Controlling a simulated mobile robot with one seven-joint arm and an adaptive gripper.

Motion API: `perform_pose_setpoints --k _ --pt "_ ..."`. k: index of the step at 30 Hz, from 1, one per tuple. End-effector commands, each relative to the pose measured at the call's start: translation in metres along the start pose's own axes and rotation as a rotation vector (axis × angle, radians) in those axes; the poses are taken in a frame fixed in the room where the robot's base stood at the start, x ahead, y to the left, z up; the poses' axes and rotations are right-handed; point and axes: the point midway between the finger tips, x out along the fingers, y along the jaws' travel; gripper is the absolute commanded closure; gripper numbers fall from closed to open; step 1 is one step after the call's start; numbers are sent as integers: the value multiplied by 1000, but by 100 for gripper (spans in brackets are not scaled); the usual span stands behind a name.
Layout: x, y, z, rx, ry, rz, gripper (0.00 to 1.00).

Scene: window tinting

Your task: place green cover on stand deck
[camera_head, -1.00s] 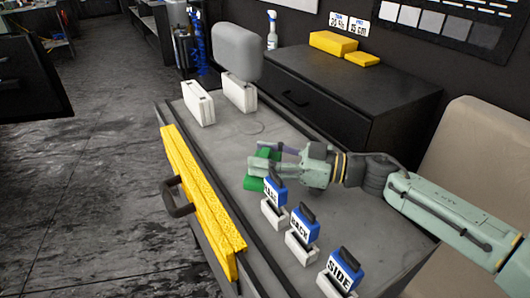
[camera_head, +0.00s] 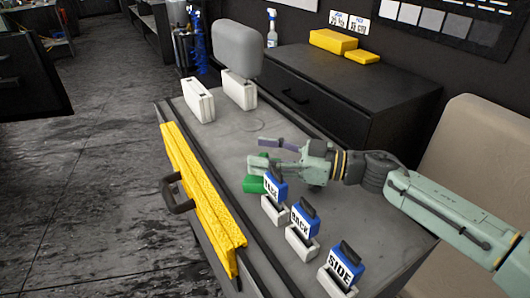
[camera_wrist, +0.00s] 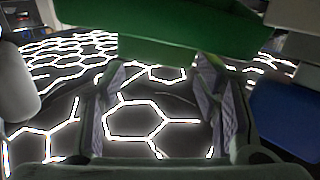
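In the wrist view the green cover (camera_wrist: 180,32) spans the top, beyond the fingertips. The two fingers (camera_wrist: 160,100) stand apart there with nothing between them but the deck, which shows bright hexagonal reflections.
Blue lettered blocks (camera_head: 304,221) in white holders stand close at the front right. White blocks (camera_head: 198,102) and a grey headrest (camera_head: 237,50) are at the back. A dark cabinet (camera_head: 350,95) borders the right.

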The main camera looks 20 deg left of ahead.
Motion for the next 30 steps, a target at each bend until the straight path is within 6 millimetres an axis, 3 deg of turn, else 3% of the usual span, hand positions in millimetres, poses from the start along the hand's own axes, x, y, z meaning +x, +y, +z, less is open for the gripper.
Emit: perform_pose_setpoints --k 1,2,8,21,30 --pt "1 -3 12 15 -8 -5 43" --pt "1 -3 13 15 -8 -5 43" --pt "1 -3 -2 14 -9 -6 43" --pt "-91 0 -1 12 -6 3 43" --pt "-120 -1 -5 12 -5 -1 43"
